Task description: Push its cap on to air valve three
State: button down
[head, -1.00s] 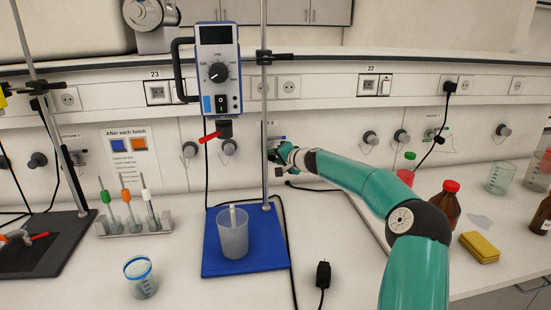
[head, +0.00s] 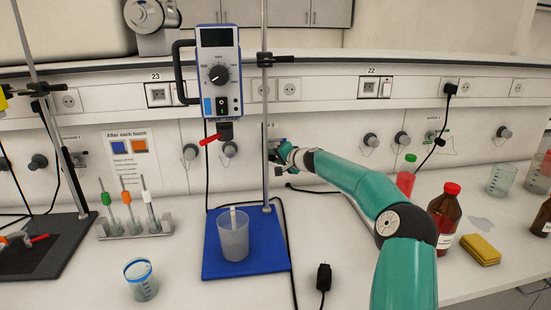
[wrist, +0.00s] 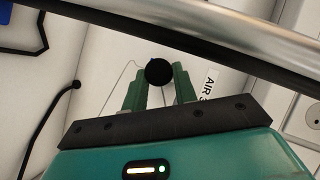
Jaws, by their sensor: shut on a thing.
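My gripper (head: 276,154) is at the back wall panel, just right of the metal stand rod and partly hidden by it. In the wrist view its two green fingers (wrist: 158,88) are shut on a round black cap (wrist: 158,72). A thin cord loops on the panel to the left of the cap. A white label reading "AIR" with a partly hidden number (wrist: 209,84) is on the panel just right of the fingers. Air valve three itself is not visible behind the cap and fingers, so I cannot tell whether the cap touches it.
The stand rod (head: 265,110) rises close beside my gripper and crosses the wrist view. A stirrer unit (head: 219,70) hangs left of it, above a beaker (head: 234,236) on a blue base. Other capped valves (head: 371,140) line the panel. Brown bottles (head: 444,212) stand at right.

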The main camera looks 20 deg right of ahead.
jog(key=shift+w+d, duration=0.2)
jog(key=shift+w, duration=0.6)
dwell(0.4)
jog(key=shift+w+r, duration=0.1)
jog(key=c, duration=1)
grip_release()
jog(key=shift+w, duration=0.2)
jog(key=shift+c, duration=0.2)
jog(key=shift+s, duration=0.2)
jog(key=shift+d, duration=0.1)
